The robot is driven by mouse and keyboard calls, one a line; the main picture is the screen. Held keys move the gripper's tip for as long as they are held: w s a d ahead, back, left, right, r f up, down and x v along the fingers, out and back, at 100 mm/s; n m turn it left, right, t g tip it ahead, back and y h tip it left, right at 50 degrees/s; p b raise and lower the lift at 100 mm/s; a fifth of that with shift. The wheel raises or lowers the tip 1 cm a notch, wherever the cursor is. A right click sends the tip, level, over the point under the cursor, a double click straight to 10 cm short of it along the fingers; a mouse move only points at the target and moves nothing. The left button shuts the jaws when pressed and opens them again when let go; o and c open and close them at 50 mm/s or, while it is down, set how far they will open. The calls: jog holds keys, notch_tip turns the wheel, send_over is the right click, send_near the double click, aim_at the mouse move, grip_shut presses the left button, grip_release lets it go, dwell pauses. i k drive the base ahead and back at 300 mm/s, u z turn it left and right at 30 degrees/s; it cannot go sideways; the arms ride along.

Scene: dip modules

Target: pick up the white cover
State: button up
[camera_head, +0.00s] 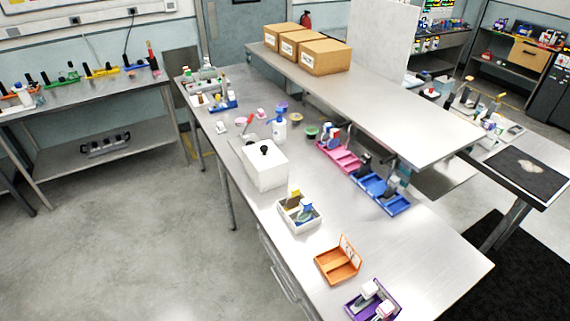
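A white box-shaped cover (266,172) with a black knob on its top stands on the metal workbench (420,250), near the bench's left edge. Its top and two sides show; what is under it is hidden. My gripper is not in view, and no part of my arm shows near the cover.
A white bottle (279,128) stands just behind the cover. A white bin (300,214), an orange open tray (338,262) and a purple tray (372,301) lie in front. Pink (338,157) and blue (381,193) trays are to the right, beneath a raised shelf (400,110) bearing cardboard boxes (325,58).

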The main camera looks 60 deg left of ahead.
aim_at(266, 166)
jog(key=z, duration=1.15)
jog(key=k, duration=1.65)
jog(key=u, duration=1.9)
